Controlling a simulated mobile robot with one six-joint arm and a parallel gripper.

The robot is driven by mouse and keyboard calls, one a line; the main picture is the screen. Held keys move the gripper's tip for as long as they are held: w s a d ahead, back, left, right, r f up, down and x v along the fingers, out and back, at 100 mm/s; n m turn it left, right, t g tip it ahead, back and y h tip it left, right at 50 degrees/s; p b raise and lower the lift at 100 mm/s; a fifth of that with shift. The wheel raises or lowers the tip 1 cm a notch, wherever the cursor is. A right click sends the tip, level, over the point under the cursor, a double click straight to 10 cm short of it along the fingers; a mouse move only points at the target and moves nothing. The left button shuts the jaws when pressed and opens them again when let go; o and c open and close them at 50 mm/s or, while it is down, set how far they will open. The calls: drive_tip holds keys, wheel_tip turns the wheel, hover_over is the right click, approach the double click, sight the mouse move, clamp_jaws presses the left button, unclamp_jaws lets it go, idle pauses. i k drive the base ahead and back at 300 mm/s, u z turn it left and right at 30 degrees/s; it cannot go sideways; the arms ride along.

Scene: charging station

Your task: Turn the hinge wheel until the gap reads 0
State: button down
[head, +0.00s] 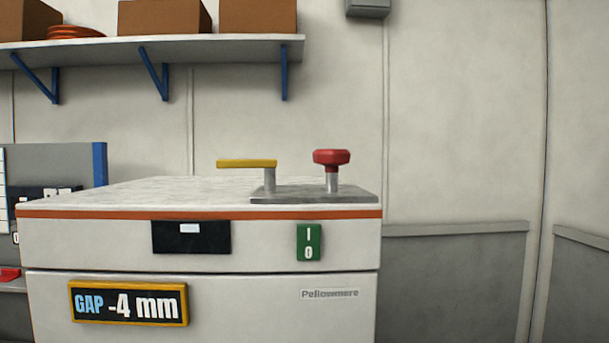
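The gap sign (128,304), black with a yellow frame, is on the front of a white cabinet (200,291) and reads "GAP -4 mm". On the cabinet's top, a grey plate (313,195) carries a yellow bar handle (247,163) on a short post and a red knob (332,157) on another post. I cannot tell whether either of these is the hinge wheel; no other wheel shows. My gripper is not in view.
The cabinet front has a dark panel (191,238), a green I/0 switch (309,243) and a "Pellowmere" label (330,293). A wall shelf (150,48) with brown boxes (164,17) hangs above left. The space right of the cabinet looks clear up to the wall.

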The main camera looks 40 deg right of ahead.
sight(331, 159)
drive_tip(key=z, duration=0.95)
drive_tip(key=k, duration=0.45)
drive_tip(key=z, duration=0.25)
drive_tip(key=i, duration=0.45)
drive_tip(key=z, duration=0.05)
